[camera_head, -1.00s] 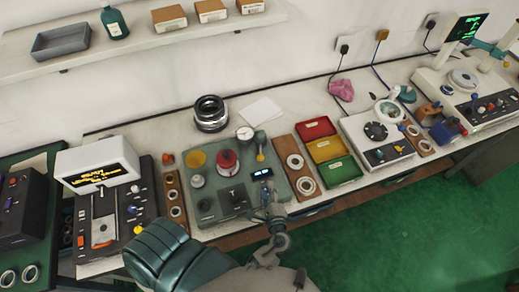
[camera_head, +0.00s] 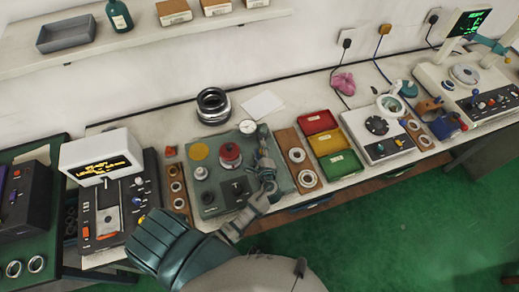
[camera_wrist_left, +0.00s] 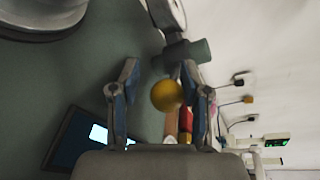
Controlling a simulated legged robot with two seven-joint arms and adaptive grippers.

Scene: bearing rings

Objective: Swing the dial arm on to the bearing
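The green gauge station (camera_head: 221,211) stands on the bench with a red-topped round part (camera_head: 230,152), probably the bearing's seat, left of my gripper. The dial (camera_head: 247,127) is a white round face at the station's back. My left gripper (camera_head: 263,150) is over the station's right side and hides the dial arm's post. In the left wrist view my gripper (camera_wrist_left: 160,75) is open, with the arm's yellow ball knob (camera_wrist_left: 166,95) between its fingers, nearer the right one. Contact cannot be told. A grey ring-like part (camera_wrist_left: 45,20) shows at top left. My right gripper is out of view.
A wooden strip of rings (camera_head: 297,155) and red, yellow and green trays (camera_head: 318,122) lie right of the station. Dark stacked rings (camera_head: 213,105) stand behind it. A boxed display unit (camera_head: 100,158) stands left.

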